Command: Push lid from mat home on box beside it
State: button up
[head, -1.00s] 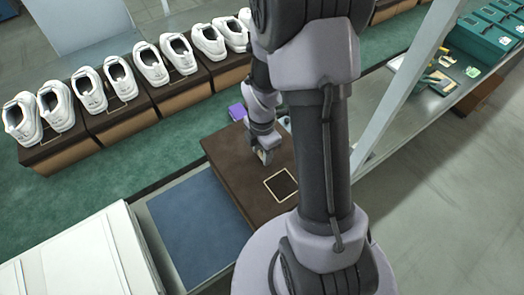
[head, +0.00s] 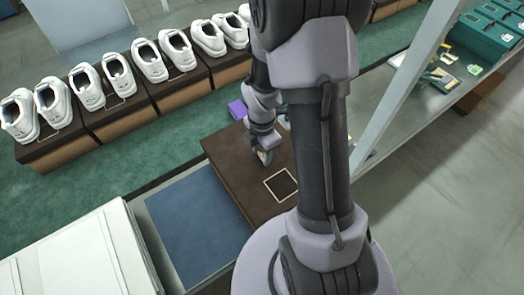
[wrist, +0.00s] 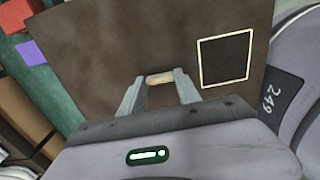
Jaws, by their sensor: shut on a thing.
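The lid (head: 222,161) is a flat dark brown panel with a pale square outline, lying beside the blue mat (head: 195,225). It fills much of the wrist view (wrist: 130,40). The box under it is mostly hidden, so I cannot tell how evenly the lid sits. My gripper (head: 264,156) points down at the lid near its middle. In the wrist view its two fingers (wrist: 160,80) are shut on a small tan piece (wrist: 159,78). I cannot tell whether this piece is part of the lid. The mat is bare.
Several white shoes (head: 86,86) stand on brown boxes (head: 120,120) along a green belt (head: 90,180) at the back left. A purple block (head: 237,109) lies just beyond the lid. A white case (head: 85,255) stands front left. Teal bins (head: 490,35) sit on the shelf at right.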

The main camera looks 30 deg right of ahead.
jog(key=shift+f+b, duration=0.65)
jog(key=shift+f, duration=0.25)
jog(key=o, duration=1.3)
